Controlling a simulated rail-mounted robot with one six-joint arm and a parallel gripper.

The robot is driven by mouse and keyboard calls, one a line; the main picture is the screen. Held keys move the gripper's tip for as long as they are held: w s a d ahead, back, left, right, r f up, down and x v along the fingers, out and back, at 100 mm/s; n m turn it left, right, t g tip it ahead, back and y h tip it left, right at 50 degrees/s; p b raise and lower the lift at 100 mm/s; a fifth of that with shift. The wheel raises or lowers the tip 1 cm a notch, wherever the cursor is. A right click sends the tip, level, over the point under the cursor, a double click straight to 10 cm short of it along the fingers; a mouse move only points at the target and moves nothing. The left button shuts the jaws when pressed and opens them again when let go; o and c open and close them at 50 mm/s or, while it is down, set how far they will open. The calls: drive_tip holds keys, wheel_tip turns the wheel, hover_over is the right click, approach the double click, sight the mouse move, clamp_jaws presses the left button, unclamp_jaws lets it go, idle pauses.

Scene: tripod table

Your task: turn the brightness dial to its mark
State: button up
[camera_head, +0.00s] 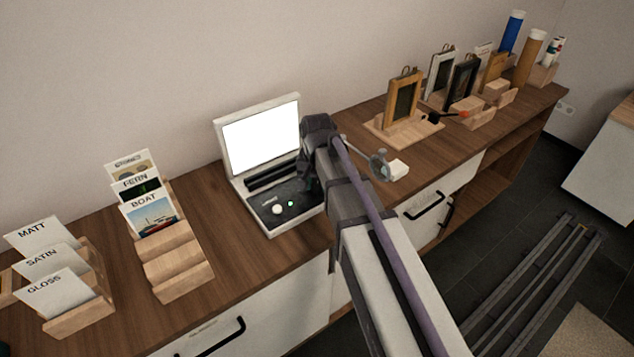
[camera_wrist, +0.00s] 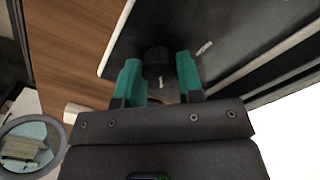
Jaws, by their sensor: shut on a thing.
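The brightness dial (camera_wrist: 157,62) is a small dark knob on the dark panel of a white case. In the wrist view it sits between the teal fingers of my gripper (camera_wrist: 158,72), which is shut on it. A short white mark (camera_wrist: 204,48) lies on the panel just right of the dial. In the head view the case (camera_head: 285,227) stands open with a bright lit screen (camera_head: 262,136). My arm hides the dial there.
Card stands (camera_head: 180,270) are left of the case. A magnifier (camera_head: 380,166) and a white block (camera_head: 398,169) lie right of my arm. Framed pictures (camera_head: 404,97) and tubes (camera_head: 512,33) stand farther right. Wooden counter is bare between the card stands and the case.

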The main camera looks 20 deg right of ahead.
sight(317, 184)
drive_tip(key=o, duration=0.9)
wheel_tip(317, 184, up, 11)
drive_tip(key=p, duration=1)
drive_tip(key=shift+f+p, duration=0.1)
drive_tip(key=shift+p, duration=0.3)
